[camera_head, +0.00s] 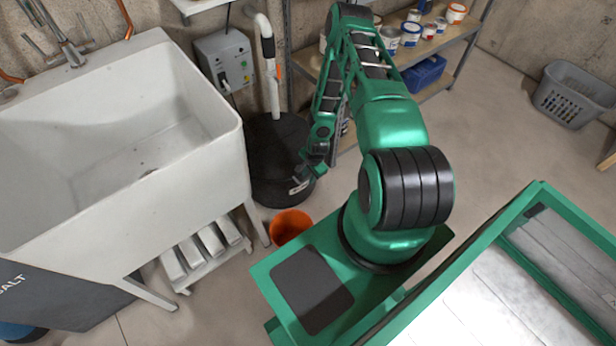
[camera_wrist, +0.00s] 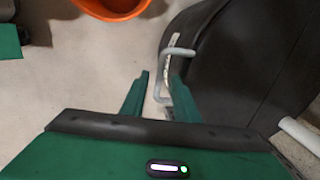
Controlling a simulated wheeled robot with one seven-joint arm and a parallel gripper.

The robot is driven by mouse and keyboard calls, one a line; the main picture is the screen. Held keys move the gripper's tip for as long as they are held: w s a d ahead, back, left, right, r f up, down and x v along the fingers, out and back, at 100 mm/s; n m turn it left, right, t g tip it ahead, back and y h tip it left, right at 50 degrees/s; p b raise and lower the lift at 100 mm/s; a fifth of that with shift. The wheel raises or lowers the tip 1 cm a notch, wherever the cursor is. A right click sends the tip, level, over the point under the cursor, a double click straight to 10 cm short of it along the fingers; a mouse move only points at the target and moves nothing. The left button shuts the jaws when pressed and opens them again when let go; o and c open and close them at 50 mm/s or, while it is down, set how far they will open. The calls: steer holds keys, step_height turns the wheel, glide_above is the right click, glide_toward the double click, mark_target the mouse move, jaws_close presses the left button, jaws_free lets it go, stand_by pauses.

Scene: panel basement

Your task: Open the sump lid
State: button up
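The black round sump (camera_head: 268,142) stands on the floor between the sink and the shelf. Its dark lid surface fills the right side of the wrist view (camera_wrist: 235,65). A grey bent handle (camera_wrist: 163,72) with a pale strip beside it is at the lid's near edge. My gripper (camera_head: 303,178) is low at the right front edge of the sump. In the wrist view, my gripper (camera_wrist: 160,76) has its two green fingers apart. The handle's left bar lies between the fingertips, close to the right finger, which hides part of it. I cannot tell whether they touch.
An orange bucket (camera_head: 290,226) stands in front of the sump and also shows in the wrist view (camera_wrist: 112,6). A white pipe (camera_head: 268,70) rises at the sump. The white sink (camera_head: 150,120) is at left, a paint shelf (camera_head: 440,42) behind, a grey basket (camera_head: 575,95) at right.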

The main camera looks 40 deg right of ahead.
steer(key=shift+f, duration=0.15)
jaws_close()
